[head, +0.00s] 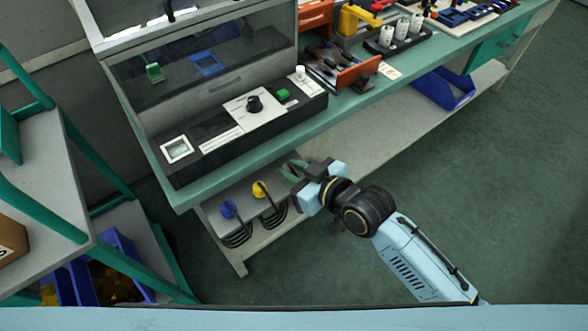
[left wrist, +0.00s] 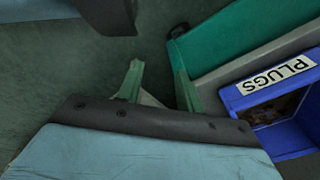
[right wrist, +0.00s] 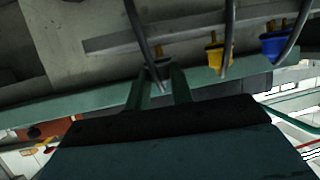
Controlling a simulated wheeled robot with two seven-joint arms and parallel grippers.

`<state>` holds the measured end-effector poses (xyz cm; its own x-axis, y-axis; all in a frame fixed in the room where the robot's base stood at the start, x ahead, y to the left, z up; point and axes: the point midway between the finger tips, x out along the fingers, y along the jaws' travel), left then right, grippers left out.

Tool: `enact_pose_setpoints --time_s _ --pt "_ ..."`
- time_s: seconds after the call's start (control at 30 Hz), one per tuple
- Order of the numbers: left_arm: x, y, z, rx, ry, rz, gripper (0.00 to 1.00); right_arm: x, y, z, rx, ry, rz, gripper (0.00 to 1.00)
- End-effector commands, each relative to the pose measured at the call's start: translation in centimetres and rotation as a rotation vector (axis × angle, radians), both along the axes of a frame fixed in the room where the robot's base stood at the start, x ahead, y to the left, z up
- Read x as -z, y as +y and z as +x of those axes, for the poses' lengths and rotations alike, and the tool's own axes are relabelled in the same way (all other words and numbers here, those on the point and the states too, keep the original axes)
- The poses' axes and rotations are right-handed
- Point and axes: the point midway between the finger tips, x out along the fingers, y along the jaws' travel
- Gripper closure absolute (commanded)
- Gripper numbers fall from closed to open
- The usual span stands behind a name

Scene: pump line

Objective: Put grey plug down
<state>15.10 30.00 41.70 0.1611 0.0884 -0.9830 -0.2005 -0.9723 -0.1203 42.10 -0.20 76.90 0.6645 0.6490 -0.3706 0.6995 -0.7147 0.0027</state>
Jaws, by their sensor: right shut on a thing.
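My right gripper (head: 294,169) is at the front edge of the green-edged bench, beside a yellow plug (head: 261,190) and a blue plug (head: 228,209). In the right wrist view its fingers (right wrist: 160,88) are shut on the grey plug (right wrist: 159,70), which has a dark cable. The grey plug is mostly hidden by the gripper in the head view. The yellow plug (right wrist: 214,57) and blue plug (right wrist: 275,44) sit in a row beside it in the right wrist view. My left gripper (left wrist: 157,85) is open and empty in the left wrist view.
A blue bin labelled PLUGS (left wrist: 236,97) stands near my left gripper; a blue bin (head: 120,250) also shows on the left rack. A black test unit (head: 220,140) stands on the bench (head: 350,110). The floor at right is clear.

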Motion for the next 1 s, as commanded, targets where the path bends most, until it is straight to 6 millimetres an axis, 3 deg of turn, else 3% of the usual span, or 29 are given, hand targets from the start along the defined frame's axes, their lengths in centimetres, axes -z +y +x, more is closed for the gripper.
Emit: enact_pose_setpoints --time_s 0.07,0.1,0.27,0.67,1.0 --pt "-0.1 0.0 0.2 0.0 -0.002 0.0 0.64 0.3 0.0 0.0 0.0 0.0 0.0 1.0" --pt "-0.1 0.0 0.2 0.0 -0.003 -0.001 0.64 0.3 0.0 0.0 0.0 0.0 0.0 0.75" --pt "-0.1 0.0 0.2 0.0 -0.002 0.0 0.64 0.3 0.0 0.0 0.0 0.001 -0.001 0.56" --pt "-0.2 0.0 0.0 0.002 -0.005 -0.001 0.64 -0.2 -0.4 -0.3 0.001 0.001 -0.002 0.56" --pt "2.1 0.7 -4.5 0.015 0.035 0.001 0.64 -2.6 -4.3 -4.4 -0.001 0.002 -0.002 0.56"
